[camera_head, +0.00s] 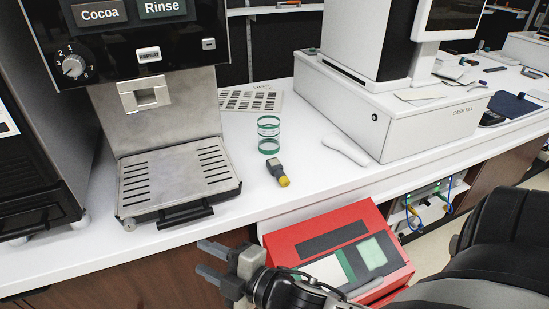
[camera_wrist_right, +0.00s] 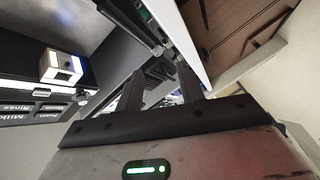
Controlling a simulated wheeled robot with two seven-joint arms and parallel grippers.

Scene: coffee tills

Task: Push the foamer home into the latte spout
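The coffee machine's pale spout block (camera_head: 145,95) sits on the steel front above the drip tray. It appears to be the latte spout; a white block with a dark opening also shows in the right wrist view (camera_wrist_right: 62,68). A small grey and dark piece with a yellow end (camera_head: 277,172) lies on the white counter, right of the drip tray; it may be the foamer. My right gripper (camera_head: 212,259) is in front of the counter edge, below the tray, fingers apart and empty. Its fingers show apart in the right wrist view (camera_wrist_right: 158,90). My left gripper is out of view.
The drip tray (camera_head: 176,178) juts toward the counter edge. A red device (camera_head: 310,240) sits below the counter edge, beside my right arm. The white cash till (camera_head: 400,115) stands at right.

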